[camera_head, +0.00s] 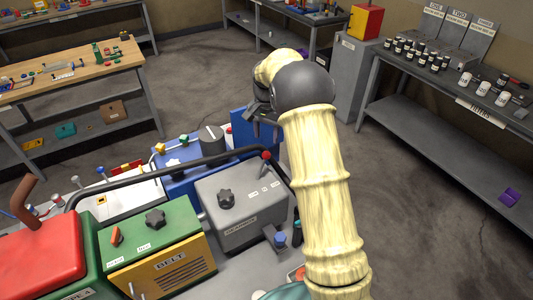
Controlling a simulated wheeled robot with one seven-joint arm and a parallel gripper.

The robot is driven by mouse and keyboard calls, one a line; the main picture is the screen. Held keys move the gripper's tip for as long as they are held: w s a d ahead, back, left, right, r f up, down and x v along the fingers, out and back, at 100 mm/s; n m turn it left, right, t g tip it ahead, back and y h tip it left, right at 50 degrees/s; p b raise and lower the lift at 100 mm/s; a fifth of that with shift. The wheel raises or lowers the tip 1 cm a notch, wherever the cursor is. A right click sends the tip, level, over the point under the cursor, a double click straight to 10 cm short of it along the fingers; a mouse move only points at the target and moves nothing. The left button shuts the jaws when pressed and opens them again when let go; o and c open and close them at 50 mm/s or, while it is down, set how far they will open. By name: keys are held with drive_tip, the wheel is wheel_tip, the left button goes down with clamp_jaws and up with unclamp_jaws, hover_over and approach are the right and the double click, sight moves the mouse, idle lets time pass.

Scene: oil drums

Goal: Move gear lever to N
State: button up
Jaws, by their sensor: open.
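A gear lever with a red knob (266,156) rises from the right part of a grey box (234,205). Small white labels lie in a row on the box top below the lever; their letters are too small to read. My gripper (264,132) is open and hangs at the end of my arm, just above the red knob in the picture. I cannot tell how far apart they are. Nothing shows between the fingers, and my arm hides what lies to the right of the lever.
A black curved bar (165,167) runs behind the grey box. A green and yellow box (158,250) marked BELT and a red block (38,258) stand to the left. Blue housings (190,170) with knobs stand behind. Shelves (450,110) and open floor (405,220) lie to the right.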

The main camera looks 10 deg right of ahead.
sight(267, 152)
wheel_tip(267, 152, down, 10)
drive_tip(key=p, duration=0.3)
drive_tip(key=shift+f, duration=0.1)
clamp_jaws()
